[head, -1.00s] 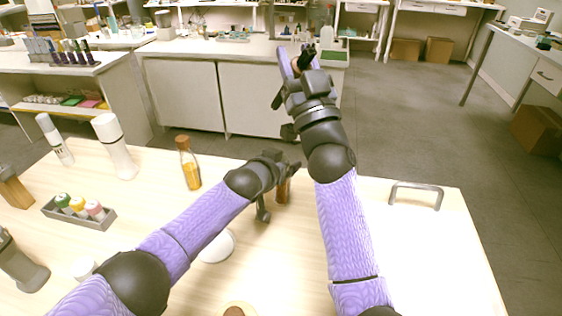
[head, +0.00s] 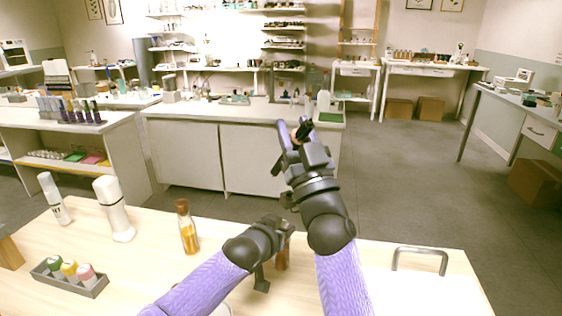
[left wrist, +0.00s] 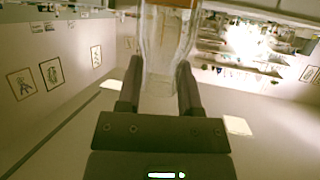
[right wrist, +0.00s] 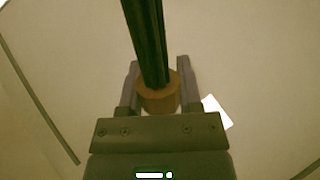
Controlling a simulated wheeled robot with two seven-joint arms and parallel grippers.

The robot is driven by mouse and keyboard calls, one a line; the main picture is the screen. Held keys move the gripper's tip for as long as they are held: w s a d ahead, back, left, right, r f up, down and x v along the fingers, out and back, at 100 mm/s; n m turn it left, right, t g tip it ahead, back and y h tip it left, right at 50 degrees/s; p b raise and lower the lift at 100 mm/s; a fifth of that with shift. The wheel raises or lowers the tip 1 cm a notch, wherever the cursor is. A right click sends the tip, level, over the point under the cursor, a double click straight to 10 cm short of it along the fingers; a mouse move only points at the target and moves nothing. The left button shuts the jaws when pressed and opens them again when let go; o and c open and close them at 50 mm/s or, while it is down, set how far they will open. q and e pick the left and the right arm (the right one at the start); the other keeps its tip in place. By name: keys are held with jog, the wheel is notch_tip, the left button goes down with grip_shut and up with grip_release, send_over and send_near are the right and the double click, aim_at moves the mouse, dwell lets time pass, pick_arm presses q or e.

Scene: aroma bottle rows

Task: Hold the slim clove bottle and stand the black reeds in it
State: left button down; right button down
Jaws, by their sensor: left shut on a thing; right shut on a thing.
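My left gripper (head: 284,232) is shut on a slim bottle just above the table. The bottle's brown lower part (head: 282,260) shows below the fingers. The left wrist view shows its glass (left wrist: 165,50) between the fingers. My right gripper (head: 297,138) is raised well above the left one and shut on the black reeds' brown collar. The right wrist view shows the black reeds (right wrist: 147,40) as a tight bundle through the round collar (right wrist: 158,98). The reeds are apart from the bottle. The bottle's mouth is hidden in the head view.
A corked bottle with amber liquid (head: 188,232) stands left of my left gripper. Two white bottles (head: 114,210) (head: 55,200) stand farther left. A grey tray (head: 98,290) holds small coloured-cap bottles. A grey handle (head: 420,252) is at the right.

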jog(key=a+r+n+g+y, duration=0.3)
jog(key=a+r+g+y, duration=0.1)
jog(key=a+g+y, duration=0.15)
jog(key=g+h, duration=0.4)
jog(key=h, duration=0.1)
send_over(277, 173)
jog(key=f, duration=0.8)
jog(key=shift+a+f, duration=0.2)
jog(key=shift+f, duration=0.05)
jog(key=shift+d+f, duration=0.15)
jog(key=shift+d, duration=0.1)
jog(key=shift+f, duration=0.1)
jog(key=shift+f, duration=2.8)
